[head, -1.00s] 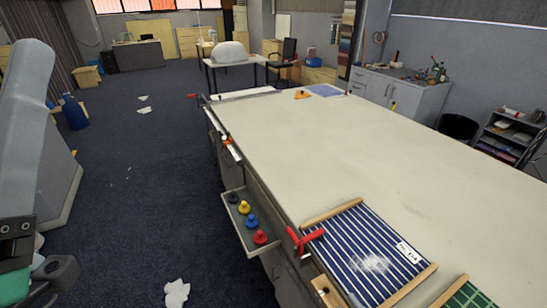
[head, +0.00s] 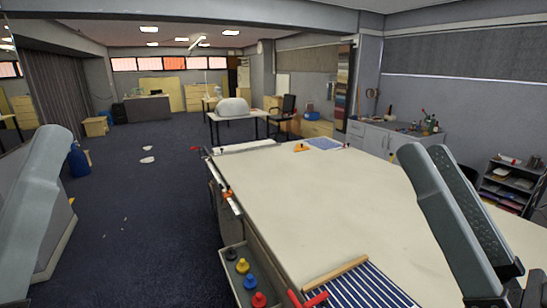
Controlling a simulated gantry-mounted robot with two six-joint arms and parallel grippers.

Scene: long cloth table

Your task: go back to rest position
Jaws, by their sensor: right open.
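My right arm comes up over the right side of the cloth table. Its right gripper (head: 522,291) sits low at the bottom right corner, mostly cut off by the picture edge, so its fingertips are not clear; nothing is seen held in it. My left arm link shows at the far left, above the floor, and its gripper is out of view. The long table (head: 300,210) has a pale bare top.
A blue striped cloth in a wooden frame (head: 370,288) lies at the near edge, with a red clamp (head: 312,299). A side tray (head: 233,262) holds black, yellow, blue and red knobs. An orange triangular piece (head: 301,147) lies far off. The table middle is clear.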

